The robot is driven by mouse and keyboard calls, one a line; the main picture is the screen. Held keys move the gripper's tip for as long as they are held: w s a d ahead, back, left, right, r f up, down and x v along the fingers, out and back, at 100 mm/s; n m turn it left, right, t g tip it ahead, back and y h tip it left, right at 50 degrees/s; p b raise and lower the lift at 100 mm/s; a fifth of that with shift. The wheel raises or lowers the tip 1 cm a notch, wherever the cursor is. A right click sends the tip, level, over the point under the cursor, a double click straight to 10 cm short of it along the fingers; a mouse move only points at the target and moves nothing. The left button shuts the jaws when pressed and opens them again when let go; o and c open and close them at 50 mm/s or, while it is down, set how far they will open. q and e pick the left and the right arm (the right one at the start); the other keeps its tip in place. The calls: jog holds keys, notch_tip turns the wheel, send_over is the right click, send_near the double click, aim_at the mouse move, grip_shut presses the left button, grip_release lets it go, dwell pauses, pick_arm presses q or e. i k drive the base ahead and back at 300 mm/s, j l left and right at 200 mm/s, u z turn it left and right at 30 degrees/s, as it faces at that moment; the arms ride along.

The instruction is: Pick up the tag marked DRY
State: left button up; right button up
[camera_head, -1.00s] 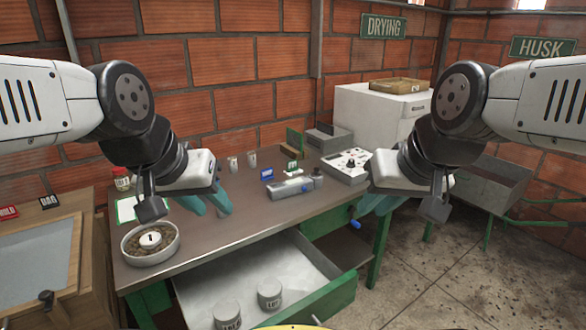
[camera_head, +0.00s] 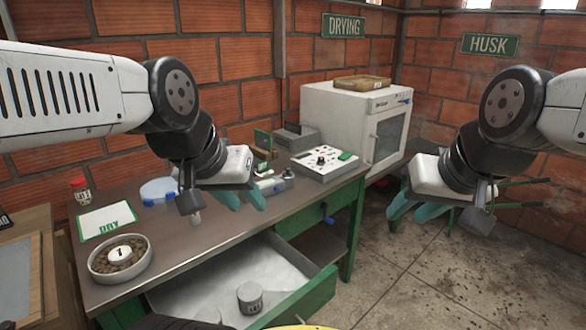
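My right gripper (camera_head: 415,211) hangs over the floor to the right of the table, fingers spread and empty. A small green piece (camera_head: 347,156) lies on the control box, too small to read. My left arm hides part of the tabletop.
A bowl of beans with a white disc marked 1 (camera_head: 120,258) stands in front of the card. An open drawer (camera_head: 300,290) juts out in front. A white oven (camera_head: 352,122) stands behind the control box (camera_head: 325,163).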

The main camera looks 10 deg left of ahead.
aim_at(262, 167)
jog(key=i+l+z, duration=0.15)
jog(key=l+z, duration=0.2)
jog(key=i+l+z, duration=0.35)
jog(key=l, duration=0.15)
jog(key=i+l+z, duration=0.2)
jog(key=l+z, duration=0.15)
jog(key=i+l, duration=0.15)
jog(key=i, duration=0.2)
jog(key=i+l, duration=0.15)
jog(key=i, duration=0.15)
jog(key=i+u, duration=0.15)
jog(key=u, duration=0.2)
jog(key=i+u, duration=0.2)
jog(key=u, duration=0.2)
jog(key=i+l+u, duration=0.1)
jog(key=u, duration=0.25)
jog(key=i+u, duration=0.15)
jog(key=u, duration=0.3)
jog(key=i+u, duration=0.15)
jog(key=u, duration=0.3)
jog(key=i+l+u, duration=0.1)
jog(key=u, duration=0.4)
jog(key=i+l+u, duration=0.15)
jog(key=u, duration=0.3)
jog(key=i+l+u, duration=0.15)
jog(key=u, duration=0.3)
jog(key=i+l+u, duration=0.25)
jog(key=u, duration=0.2)
jog(key=i+l+u, duration=0.15)
jog(key=l+u, duration=0.35)
